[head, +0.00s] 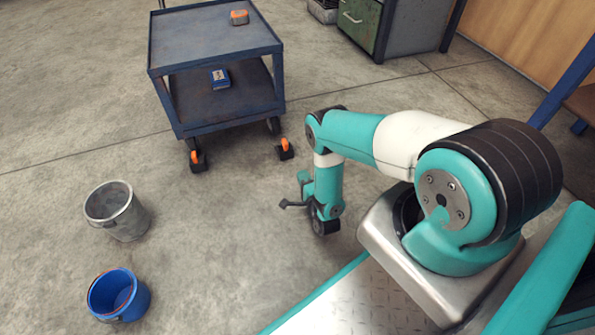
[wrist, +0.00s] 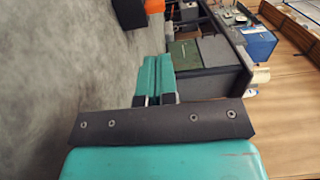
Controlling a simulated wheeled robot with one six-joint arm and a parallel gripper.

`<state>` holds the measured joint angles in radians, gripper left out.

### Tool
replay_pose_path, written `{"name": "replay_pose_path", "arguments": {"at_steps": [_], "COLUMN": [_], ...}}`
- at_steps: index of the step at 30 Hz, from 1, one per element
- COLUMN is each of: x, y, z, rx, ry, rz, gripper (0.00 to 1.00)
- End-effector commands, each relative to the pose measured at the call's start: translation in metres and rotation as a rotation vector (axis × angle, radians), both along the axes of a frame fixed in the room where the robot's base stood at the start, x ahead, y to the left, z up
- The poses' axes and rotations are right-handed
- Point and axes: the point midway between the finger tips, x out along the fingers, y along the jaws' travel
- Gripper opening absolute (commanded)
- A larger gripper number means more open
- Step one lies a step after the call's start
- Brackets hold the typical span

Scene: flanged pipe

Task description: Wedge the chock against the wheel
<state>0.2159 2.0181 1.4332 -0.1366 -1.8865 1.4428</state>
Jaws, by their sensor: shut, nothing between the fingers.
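The blue-grey cart (head: 277,95) stands on the floor at upper left in the head view. A black chock with an orange top (head: 198,161) sits at its near left wheel (head: 191,143); I cannot tell whether they touch. A second such chock (head: 285,150) is on the floor near the near right wheel (head: 273,125), with a small gap showing. An orange-and-dark block (head: 239,18) like them lies on the cart's top. My gripper (head: 303,178) is shut and empty, right of and nearer than the cart. Its teal fingers are together in the wrist view (wrist: 158,68).
A grey bucket (head: 117,212) and a blue bucket (head: 118,296) stand at left. A blue box (head: 220,78) lies on the cart's lower shelf. A green-fronted cabinet (head: 362,22) is at the back. The floor between the buckets and my arm is clear.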

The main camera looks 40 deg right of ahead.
Motion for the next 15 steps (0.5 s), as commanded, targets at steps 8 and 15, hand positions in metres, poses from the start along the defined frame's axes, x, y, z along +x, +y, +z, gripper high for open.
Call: {"name": "replay_pose_path", "arguments": {"at_steps": [8,15], "x": [0.057,0.102], "y": [-0.015,-0.026], "z": [-0.005,-0.005], "rx": [-0.001,-0.001], "ry": [-0.003,-0.002], "rz": [0.000,0.000], "gripper": [0.00,0.00]}}
